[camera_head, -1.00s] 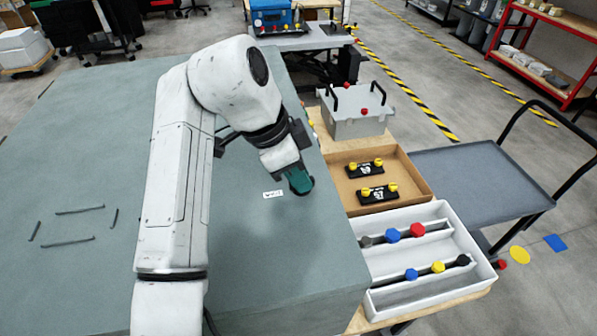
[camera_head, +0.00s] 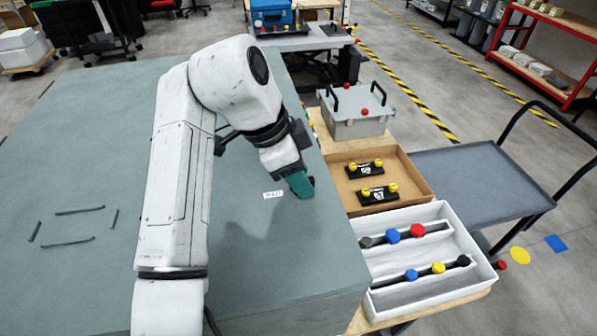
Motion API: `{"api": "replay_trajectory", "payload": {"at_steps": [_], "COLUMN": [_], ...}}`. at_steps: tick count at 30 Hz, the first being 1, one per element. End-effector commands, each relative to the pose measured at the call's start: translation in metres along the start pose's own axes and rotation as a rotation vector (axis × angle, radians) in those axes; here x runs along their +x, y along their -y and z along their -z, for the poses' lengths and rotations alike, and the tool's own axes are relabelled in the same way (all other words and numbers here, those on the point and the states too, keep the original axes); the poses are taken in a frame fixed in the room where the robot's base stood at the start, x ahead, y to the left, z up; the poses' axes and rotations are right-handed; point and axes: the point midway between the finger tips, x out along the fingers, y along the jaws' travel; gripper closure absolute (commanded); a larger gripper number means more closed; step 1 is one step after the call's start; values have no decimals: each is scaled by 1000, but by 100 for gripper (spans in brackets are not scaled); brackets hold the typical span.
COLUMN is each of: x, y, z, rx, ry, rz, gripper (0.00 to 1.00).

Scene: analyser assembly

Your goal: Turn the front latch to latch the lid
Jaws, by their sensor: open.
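A light grey lidded case (camera_head: 358,129) with black handles stands on the wooden bench, beyond my arm to the right. One red knob (camera_head: 365,84) shows at its back edge and another red knob (camera_head: 364,112) at its near edge. Whether the near knob is the front latch, and how it is turned, is too small to tell. My gripper (camera_head: 301,188) points down over the right part of the grey-green surface, left of the cardboard tray and apart from the case. Its teal fingers are open and no object shows in them; the gap is hard to see.
A cardboard tray (camera_head: 426,196) holds two black parts with yellow knobs. A white tray (camera_head: 485,270) holds parts with coloured knobs. A grey cart (camera_head: 475,185) stands to the right. The grey-green surface (camera_head: 100,170) is mostly clear, with dark strips and a white label (camera_head: 273,194).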

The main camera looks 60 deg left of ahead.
Motion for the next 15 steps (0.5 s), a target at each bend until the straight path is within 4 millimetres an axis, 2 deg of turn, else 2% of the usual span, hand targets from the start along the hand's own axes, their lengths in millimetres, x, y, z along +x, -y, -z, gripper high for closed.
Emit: {"api": "replay_trajectory", "payload": {"at_steps": [4,8,15], "x": [-4,-18,-68], "y": [0,1,1], "z": [0,0,-1], "rx": [0,0,-1], "ry": [0,0,3], "rz": [1,3,4], "gripper": [58,58,58]}}
